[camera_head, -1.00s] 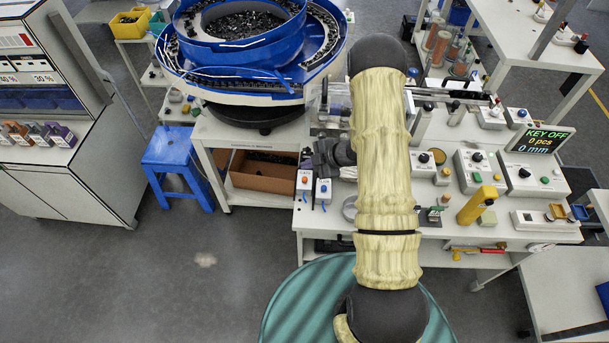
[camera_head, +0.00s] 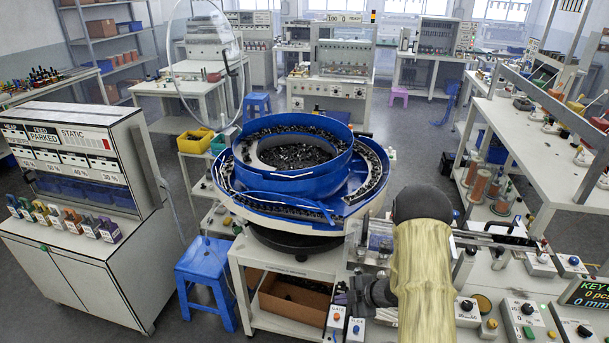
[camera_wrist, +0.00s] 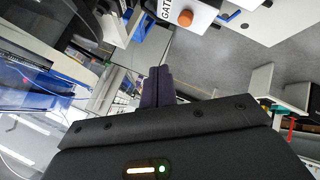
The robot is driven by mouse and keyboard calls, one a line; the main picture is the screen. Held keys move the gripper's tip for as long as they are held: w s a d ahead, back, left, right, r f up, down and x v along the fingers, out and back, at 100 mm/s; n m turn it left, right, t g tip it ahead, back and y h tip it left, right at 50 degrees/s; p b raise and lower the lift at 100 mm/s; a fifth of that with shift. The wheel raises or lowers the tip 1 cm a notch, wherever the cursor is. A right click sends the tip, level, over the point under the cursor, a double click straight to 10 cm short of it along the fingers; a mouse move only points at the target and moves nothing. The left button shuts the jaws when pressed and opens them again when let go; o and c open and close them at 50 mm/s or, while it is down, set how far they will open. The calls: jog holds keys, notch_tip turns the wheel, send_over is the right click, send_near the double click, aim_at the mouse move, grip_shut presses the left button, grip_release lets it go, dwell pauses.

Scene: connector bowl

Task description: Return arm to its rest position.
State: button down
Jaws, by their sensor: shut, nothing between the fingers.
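My gripper shows in the wrist view (camera_wrist: 158,88), its two dark fingers pressed together with nothing between them. In the head view my arm in its pale yellow sleeve rises at the lower right. The dark gripper end (camera_head: 352,298) is partly hidden there, left of the sleeve and close to the front edge of the bench (camera_head: 470,332). A gate box with an orange button (camera_wrist: 185,18) is near the fingers in the wrist view; it also shows in the head view (camera_head: 337,318).
A blue vibratory bowl (camera_head: 290,165) full of dark connectors stands left of my arm. A blue stool (camera_head: 207,275) and a cabinet (camera_head: 85,200) are farther left. A control box (camera_head: 521,318) and a display (camera_head: 588,293) are at right.

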jog(key=s+d+r+m+h, duration=0.25)
jog(key=r+m+h, duration=0.55)
jog(key=r, duration=0.7)
jog(key=s+a+r+m+g, duration=0.1)
jog(key=s+r+m, duration=0.3)
jog(key=s, duration=0.5)
jog(key=s+a+r+m+g, duration=0.2)
jog(key=s+r+m, duration=0.2)
jog(key=s+m, duration=0.3)
jog(key=shift+s+a+m+y, duration=0.3)
jog(key=shift+s, duration=0.6)
jog(key=shift+r, duration=0.1)
